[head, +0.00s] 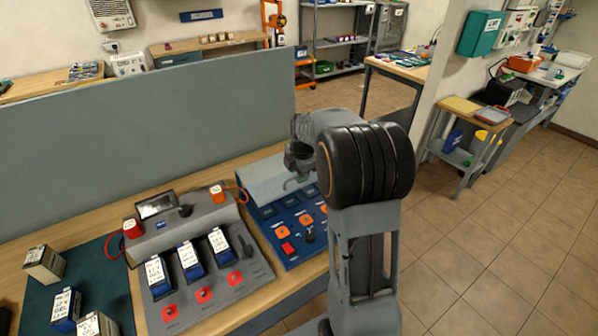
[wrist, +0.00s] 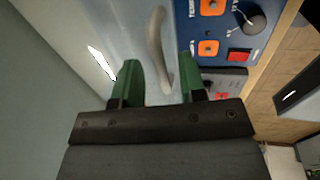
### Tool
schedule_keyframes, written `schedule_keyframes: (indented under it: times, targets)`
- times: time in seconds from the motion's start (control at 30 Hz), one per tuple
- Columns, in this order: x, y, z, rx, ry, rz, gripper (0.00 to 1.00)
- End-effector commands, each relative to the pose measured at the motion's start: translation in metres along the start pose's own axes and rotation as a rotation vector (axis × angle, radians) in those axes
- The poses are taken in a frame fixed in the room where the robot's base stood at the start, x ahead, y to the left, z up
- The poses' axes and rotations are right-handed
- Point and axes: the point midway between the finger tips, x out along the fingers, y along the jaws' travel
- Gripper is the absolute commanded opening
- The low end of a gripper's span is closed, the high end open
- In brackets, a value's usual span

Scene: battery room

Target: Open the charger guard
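The charger guard (head: 262,179) is a pale grey-blue cover at the back of the blue charger unit (head: 272,236). In the wrist view the guard (wrist: 115,22) carries a curved grey handle (wrist: 156,40). My gripper (head: 298,168) is above the guard in the head view, partly hidden by my arm. In the wrist view my gripper (wrist: 160,78) has its green fingers apart, one on each side of the handle's near end. I see gaps beside the handle and cannot tell whether either finger touches it.
A grey charger (head: 205,262) with several labelled batteries stands left of the blue unit. Loose batteries (head: 66,304) stand on a green mat at far left. A grey partition (head: 150,135) rises behind the bench. Open tiled floor (head: 490,235) lies to the right.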

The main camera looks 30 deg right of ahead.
Motion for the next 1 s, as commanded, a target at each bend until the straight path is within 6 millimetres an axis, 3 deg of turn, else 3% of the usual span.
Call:
schedule_keyframes:
  times: [0.1,0.5,1.0]
  targets:
    - [-0.0001,0.0000,0.0000,0.000,0.000,0.000,0.38]
    - [-0.0004,0.0000,0.0000,0.000,0.000,0.000,0.00]
    - [-0.0041,-0.0012,0.0030,0.006,-0.002,0.001,0.00]
